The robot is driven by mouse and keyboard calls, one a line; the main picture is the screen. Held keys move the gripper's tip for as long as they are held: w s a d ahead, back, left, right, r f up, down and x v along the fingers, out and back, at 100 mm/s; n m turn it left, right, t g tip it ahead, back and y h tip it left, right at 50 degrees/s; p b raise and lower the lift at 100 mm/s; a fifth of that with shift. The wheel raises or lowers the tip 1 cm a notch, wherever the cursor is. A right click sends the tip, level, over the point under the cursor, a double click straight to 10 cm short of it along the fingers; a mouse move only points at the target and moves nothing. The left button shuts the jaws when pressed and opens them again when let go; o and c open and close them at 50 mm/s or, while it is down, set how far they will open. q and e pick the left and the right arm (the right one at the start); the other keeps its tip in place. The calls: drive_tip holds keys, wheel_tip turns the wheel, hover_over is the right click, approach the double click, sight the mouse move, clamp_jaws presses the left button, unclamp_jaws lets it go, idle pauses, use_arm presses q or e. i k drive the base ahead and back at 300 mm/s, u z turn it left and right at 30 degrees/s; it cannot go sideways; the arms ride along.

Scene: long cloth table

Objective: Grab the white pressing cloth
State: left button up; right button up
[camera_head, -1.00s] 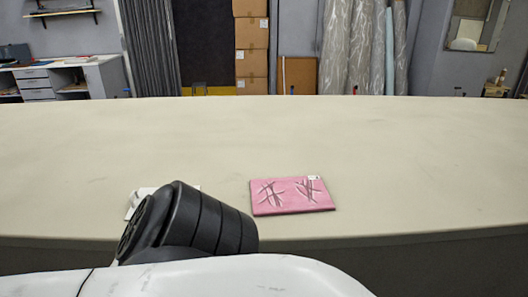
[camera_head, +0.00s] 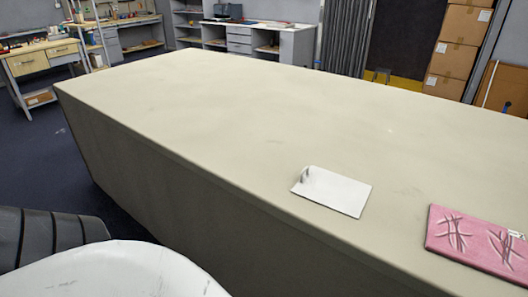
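The white pressing cloth (camera_head: 334,192) lies flat on the long table (camera_head: 230,112), near its front edge. It looks like a thin white rectangle with a small grey mark at its upper left corner. All of it is visible. Neither of my grippers is in view. Only dark ribbed and white parts of my own body show at the lower left, apart from the cloth.
A pink folded piece (camera_head: 477,243) with dark line marks lies to the right of the white cloth, with a gap between them. The table's left part is bare. Cardboard boxes (camera_head: 458,50), a grey desk (camera_head: 250,38) and a workbench (camera_head: 40,62) stand behind.

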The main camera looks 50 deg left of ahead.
sight(342, 194)
drive_tip(key=u, duration=0.8)
drive_tip(key=k, duration=0.7)
drive_tip(key=u, duration=1.8)
drive_tip(key=i, duration=1.25)
drive_tip(key=z, duration=2)
